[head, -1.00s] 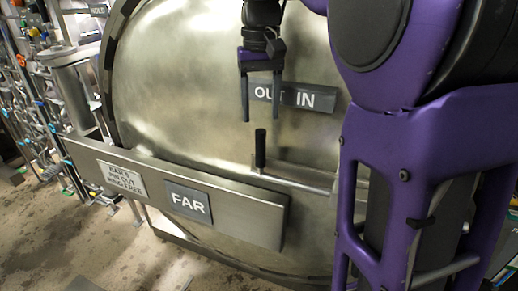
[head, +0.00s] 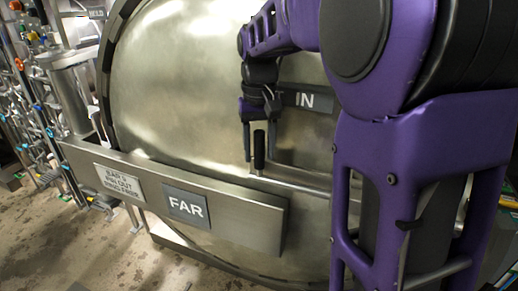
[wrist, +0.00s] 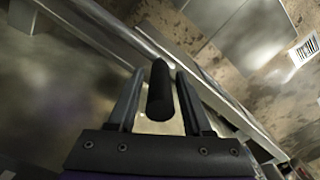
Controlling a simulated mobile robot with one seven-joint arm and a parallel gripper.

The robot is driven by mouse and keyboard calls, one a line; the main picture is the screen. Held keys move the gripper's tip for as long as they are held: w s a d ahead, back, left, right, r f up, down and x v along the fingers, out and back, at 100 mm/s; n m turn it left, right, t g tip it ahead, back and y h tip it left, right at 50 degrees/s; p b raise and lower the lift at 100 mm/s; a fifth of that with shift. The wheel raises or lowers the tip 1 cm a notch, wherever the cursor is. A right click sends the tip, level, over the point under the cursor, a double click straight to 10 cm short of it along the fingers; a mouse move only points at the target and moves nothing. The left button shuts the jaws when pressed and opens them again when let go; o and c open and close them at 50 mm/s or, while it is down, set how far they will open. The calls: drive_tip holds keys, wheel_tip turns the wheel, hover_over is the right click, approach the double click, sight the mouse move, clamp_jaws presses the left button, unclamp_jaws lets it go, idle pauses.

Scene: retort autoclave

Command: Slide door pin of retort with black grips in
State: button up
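The door pin is a metal rod (head: 300,186) lying across the round steel retort door, with an upright black grip (head: 259,150) at its left end. My gripper (head: 259,157) is pointing down with its fingers on either side of the black grip. In the wrist view the grip (wrist: 160,92) stands between the two open fingers, with a visible gap on both sides. The rod's right end is hidden behind my arm.
A steel bar (head: 245,212) with a FAR plate (head: 186,206) crosses the door in front. A sign plate (head: 306,100) reading IN is on the door behind my gripper, partly covered. Pipes and valves (head: 40,120) stand at the left.

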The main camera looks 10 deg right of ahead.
clamp_jaws()
idle(1.2)
